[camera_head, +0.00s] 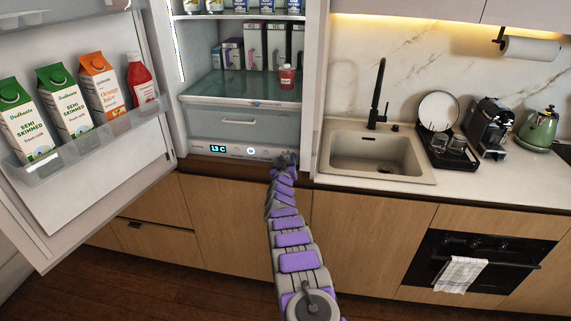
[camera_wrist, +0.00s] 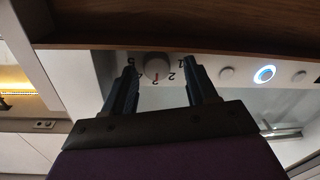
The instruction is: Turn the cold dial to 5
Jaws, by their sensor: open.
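The cold dial (camera_wrist: 155,68) is a small pale round knob on the fridge's lower control strip, seen upside down in the wrist view. Printed numerals surround it, partly hidden by my fingers; a 2 is legible. A small red mark shows near its lower edge, by the 2. My gripper (camera_wrist: 159,66) is open, with one dark finger on each side of the dial. I cannot tell whether the fingers touch it. In the head view my gripper (camera_head: 286,161) is at the right end of the control strip (camera_head: 235,151) and hides the dial.
The strip has a lit display (camera_head: 217,149) and a blue-ringed button (camera_wrist: 264,74) with plain buttons beside it. A wooden edge (camera_wrist: 180,35) runs close along the strip. The open fridge door (camera_head: 95,190) holds cartons at left; a sink (camera_head: 375,155) is at right.

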